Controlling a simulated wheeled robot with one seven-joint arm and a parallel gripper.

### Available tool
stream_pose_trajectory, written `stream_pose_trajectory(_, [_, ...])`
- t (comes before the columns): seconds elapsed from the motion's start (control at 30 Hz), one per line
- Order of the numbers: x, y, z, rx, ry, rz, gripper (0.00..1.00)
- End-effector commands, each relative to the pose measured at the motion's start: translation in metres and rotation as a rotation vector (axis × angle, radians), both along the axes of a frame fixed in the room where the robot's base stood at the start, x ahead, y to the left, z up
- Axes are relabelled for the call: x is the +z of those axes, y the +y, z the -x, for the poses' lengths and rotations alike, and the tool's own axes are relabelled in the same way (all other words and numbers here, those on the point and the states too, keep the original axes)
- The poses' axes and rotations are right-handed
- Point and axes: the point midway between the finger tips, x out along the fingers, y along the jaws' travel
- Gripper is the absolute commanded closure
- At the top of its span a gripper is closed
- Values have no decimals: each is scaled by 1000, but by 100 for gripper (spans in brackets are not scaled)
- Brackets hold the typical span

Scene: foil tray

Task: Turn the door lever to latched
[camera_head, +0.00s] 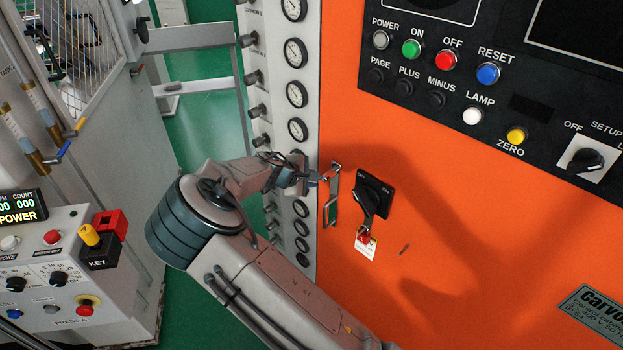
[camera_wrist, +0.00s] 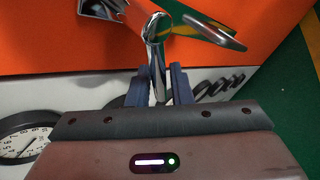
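The door lever (camera_head: 331,202) is a chrome handle near the left edge of the orange door. In the wrist view its polished shank (camera_wrist: 156,55) runs down from a rounded end into the space between my fingers, and a bent chrome piece (camera_wrist: 215,33) sticks out to the right of it. My gripper (camera_head: 322,177) is at the upper part of the lever in the head view. In the wrist view the two blue fingers of my gripper (camera_wrist: 161,88) stand close together, one on each side of the shank, and appear shut on it. Their exact contact is partly hidden.
A black rotary switch (camera_head: 371,199) with a red padlock (camera_head: 363,236) and tag is close to the right of the lever. A gauge panel (camera_head: 297,95) stands left of the door. A button panel (camera_head: 460,80) is above. Orange door surface below right is mostly clear.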

Motion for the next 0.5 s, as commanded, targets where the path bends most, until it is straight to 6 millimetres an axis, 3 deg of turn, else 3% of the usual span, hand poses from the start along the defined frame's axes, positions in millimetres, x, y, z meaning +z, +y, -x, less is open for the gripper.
stream_pose_trajectory(0.33, [0,0,1,-2,0,-1,66])
stream_pose_trajectory(0.5, [9,11,9,1,-1,-3,66])
